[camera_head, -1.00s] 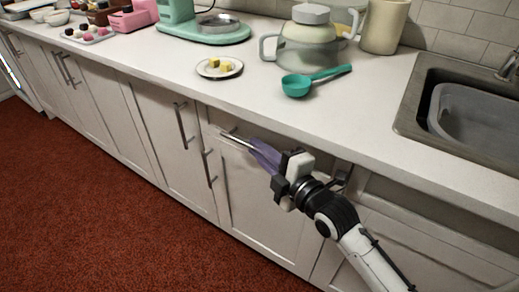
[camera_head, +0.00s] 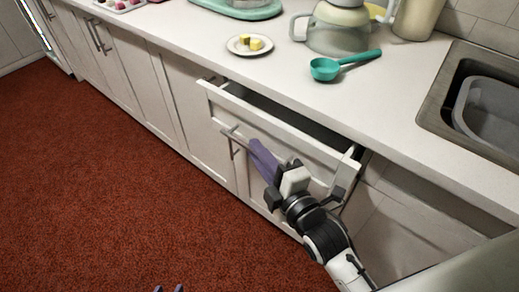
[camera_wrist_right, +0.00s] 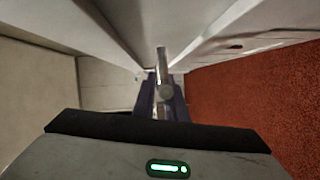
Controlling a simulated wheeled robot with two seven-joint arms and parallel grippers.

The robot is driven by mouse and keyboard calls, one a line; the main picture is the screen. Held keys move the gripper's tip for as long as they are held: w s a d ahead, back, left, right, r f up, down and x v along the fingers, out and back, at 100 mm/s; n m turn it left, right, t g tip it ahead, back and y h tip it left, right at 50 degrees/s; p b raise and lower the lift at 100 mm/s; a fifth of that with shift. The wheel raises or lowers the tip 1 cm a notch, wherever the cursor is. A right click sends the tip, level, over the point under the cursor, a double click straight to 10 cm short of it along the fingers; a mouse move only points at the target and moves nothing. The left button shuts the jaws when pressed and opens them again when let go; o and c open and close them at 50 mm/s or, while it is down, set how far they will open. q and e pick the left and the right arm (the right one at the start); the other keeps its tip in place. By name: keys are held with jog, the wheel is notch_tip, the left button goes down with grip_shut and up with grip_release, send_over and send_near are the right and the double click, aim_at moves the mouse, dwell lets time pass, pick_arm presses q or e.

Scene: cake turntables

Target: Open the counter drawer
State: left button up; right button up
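The counter drawer (camera_head: 285,134) stands partly out from the white counter, and a dark gap shows behind its front panel. Its bar handle (camera_head: 230,133) runs along the front. My right gripper (camera_head: 254,147) is at the handle, its purple fingers closed around the bar. The right wrist view shows the handle (camera_wrist_right: 161,58) between the fingers (camera_wrist_right: 161,95). The fingers hide part of the handle. My left gripper (camera_head: 168,289) shows only its two purple fingertips at the bottom edge, apart, with nothing seen between them.
The white countertop (camera_head: 290,75) holds a plate (camera_head: 238,48) with yellow cubes, a teal scoop (camera_head: 325,68), a glass jug (camera_head: 340,30) and a sink (camera_head: 470,95). Closed cabinet doors (camera_head: 130,85) line the left. The red carpet (camera_head: 110,180) in front is clear.

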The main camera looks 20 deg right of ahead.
jog(key=o, duration=0.3)
jog(key=shift+s, duration=0.1)
jog(key=v, duration=1)
jog(key=shift+d, duration=0.1)
